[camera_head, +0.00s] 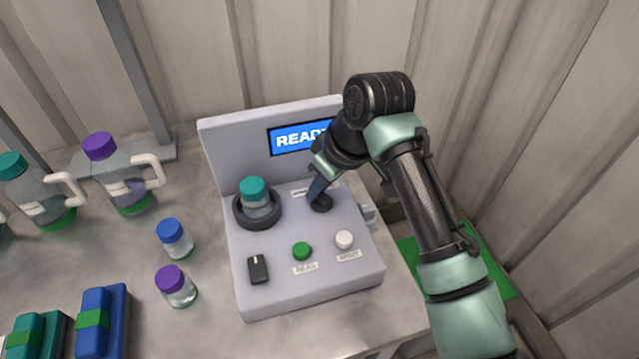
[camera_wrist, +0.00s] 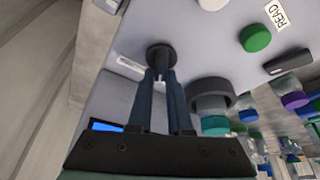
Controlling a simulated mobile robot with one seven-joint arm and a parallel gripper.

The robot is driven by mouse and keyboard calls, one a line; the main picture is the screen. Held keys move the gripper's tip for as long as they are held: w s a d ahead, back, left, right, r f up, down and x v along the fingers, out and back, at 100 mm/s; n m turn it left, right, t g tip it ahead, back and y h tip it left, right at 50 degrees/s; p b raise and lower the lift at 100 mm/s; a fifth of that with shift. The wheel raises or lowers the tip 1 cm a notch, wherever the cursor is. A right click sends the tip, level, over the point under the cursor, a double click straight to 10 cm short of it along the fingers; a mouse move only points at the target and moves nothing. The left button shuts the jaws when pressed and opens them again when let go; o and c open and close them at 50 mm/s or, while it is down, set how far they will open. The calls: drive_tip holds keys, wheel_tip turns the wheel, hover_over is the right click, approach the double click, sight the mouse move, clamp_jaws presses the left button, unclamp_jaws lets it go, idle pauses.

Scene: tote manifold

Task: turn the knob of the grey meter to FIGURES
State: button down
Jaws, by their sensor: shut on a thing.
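The grey meter (camera_head: 250,292) stands on the table with its upright back panel and a blue screen (camera_head: 290,138) that reads READY, partly hidden by my arm. Its dark round knob (camera_head: 321,204) is at the right of the deck, below a small label. My gripper (camera_head: 317,188) reaches down onto the knob. In the wrist view both fingers (camera_wrist: 162,76) are shut on the knob (camera_wrist: 161,54). The knob's pointer and the label's words cannot be read.
A teal-capped bottle (camera_head: 257,198) sits in a dark ring left of the knob. A green button (camera_head: 302,251), a white button (camera_head: 344,239) and a black switch (camera_head: 258,268) are nearer the front. Loose bottles (camera_head: 175,238) stand left of the meter.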

drive_tip(key=shift+r+p, duration=0.1)
drive_tip(key=shift+p, duration=0.2)
drive_tip(key=m+p, duration=0.2)
drive_tip(key=p, duration=0.1)
drive_tip(key=shift+a+r+m+t+h, duration=0.1)
drive_tip(key=shift+r+m+t+h, duration=0.05)
drive_tip(key=shift+m+t+h, duration=0.2)
drive_tip(key=m+h+p, duration=0.1)
drive_tip(key=m+p, duration=0.2)
drive_tip(key=p, duration=0.1)
drive_tip(key=shift+m+t+p, duration=0.25)
drive_tip(key=shift+m+p, duration=0.1)
drive_tip(key=m+h+p, duration=0.1)
drive_tip(key=m+p, duration=0.3)
drive_tip(key=shift+w+d+h, duration=0.1)
drive_tip(key=shift+d+h, duration=0.1)
drive_tip(key=shift+h, duration=0.15)
drive_tip(key=shift+d+m+h+p, duration=0.1)
drive_tip(key=shift+m+h+p, duration=0.2)
drive_tip(key=shift+m+p, duration=0.3)
drive_tip(key=shift+f+m, duration=0.2)
drive_tip(key=shift+m, duration=0.1)
drive_tip(key=c, duration=0.8)
unclamp_jaws()
drive_tip(key=shift+c, duration=0.2)
